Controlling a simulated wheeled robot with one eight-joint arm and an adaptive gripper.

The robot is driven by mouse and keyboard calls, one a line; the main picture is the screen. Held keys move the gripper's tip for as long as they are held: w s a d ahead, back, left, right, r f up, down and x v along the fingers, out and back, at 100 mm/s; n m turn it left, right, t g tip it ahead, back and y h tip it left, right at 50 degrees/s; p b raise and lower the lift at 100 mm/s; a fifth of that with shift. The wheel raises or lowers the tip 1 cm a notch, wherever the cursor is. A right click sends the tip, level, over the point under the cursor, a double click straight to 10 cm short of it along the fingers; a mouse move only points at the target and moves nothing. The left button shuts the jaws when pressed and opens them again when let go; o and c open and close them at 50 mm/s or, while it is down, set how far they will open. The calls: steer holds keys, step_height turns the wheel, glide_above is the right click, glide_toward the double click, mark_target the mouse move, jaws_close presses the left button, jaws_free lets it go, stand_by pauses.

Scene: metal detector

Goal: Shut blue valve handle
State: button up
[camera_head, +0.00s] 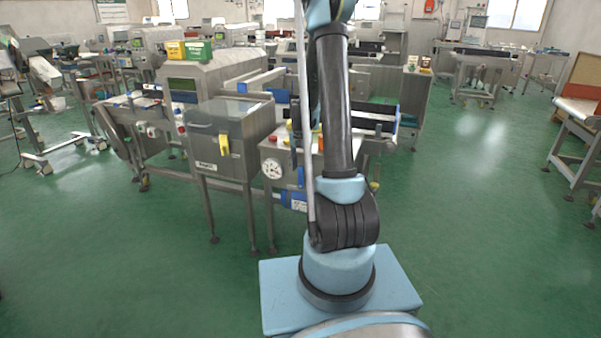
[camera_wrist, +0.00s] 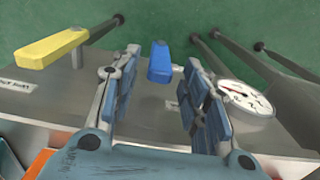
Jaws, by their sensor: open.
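The blue valve handle (camera_wrist: 159,62) shows in the wrist view, near the upper middle, on the front of a grey metal cabinet (camera_wrist: 60,105). My gripper (camera_wrist: 163,57) is open, with one finger on each side of the handle in the picture. Gaps show between the handle and both fingers. How far the fingertips are from it in depth I cannot tell. In the head view my arm (camera_head: 335,105) reaches over the cabinet (camera_head: 270,150) and hides much of that area, and I cannot make out the gripper clearly there.
A round white gauge (camera_wrist: 245,98) sits close to the right finger, also in the head view (camera_head: 272,169). Green floor (camera_head: 470,220) is open at right.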

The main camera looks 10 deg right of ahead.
mark_target(303, 175)
steer(key=shift+f, duration=1.25)
jaws_close()
